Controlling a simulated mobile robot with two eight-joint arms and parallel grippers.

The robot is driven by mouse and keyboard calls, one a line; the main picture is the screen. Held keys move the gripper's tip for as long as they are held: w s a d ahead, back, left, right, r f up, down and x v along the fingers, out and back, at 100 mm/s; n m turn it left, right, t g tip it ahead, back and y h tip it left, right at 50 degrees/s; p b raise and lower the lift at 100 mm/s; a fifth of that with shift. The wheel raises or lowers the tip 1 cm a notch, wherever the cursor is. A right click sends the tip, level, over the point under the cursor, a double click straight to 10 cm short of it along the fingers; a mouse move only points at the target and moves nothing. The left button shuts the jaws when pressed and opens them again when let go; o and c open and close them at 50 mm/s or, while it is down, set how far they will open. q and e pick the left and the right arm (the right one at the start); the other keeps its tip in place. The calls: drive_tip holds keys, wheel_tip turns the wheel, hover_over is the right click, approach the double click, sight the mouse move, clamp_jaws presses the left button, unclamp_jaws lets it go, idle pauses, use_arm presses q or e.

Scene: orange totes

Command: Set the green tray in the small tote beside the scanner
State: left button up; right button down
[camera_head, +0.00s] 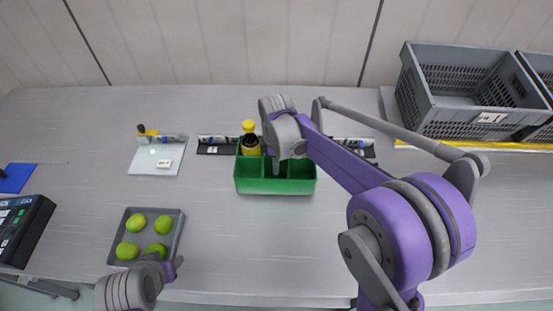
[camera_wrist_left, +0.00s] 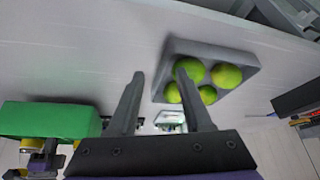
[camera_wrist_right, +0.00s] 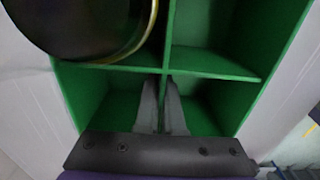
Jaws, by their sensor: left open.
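The green tray (camera_head: 275,186), a divided box, stands upright on the table's middle. A dark bottle with a yellow cap (camera_head: 249,140) stands in its left back compartment. My right gripper (camera_head: 288,158) reaches down into the tray; in the right wrist view its fingers (camera_wrist_right: 163,100) are close together, one on each side of a thin green divider (camera_wrist_right: 166,72). My left gripper (camera_head: 170,268) is low at the left, by the grey tray; in the left wrist view its fingers (camera_wrist_left: 160,95) are apart and empty. Two grey totes (camera_head: 437,112) (camera_head: 545,62) stand at the back right.
A grey tray (camera_head: 179,229) with several green fruits is at the front left. A white pad with small items (camera_head: 147,165) lies behind it. A black device (camera_head: 25,228) and blue sheet (camera_head: 15,178) are at the far left. Dark labelled strips (camera_head: 215,149) flank the green tray. The right front table is clear.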

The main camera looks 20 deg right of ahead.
drive_tip(key=shift+f, duration=1.05)
drive_tip(key=shift+f, duration=0.15)
drive_tip(key=c, duration=1)
unclamp_jaws()
drive_tip(key=shift+c, duration=0.2)
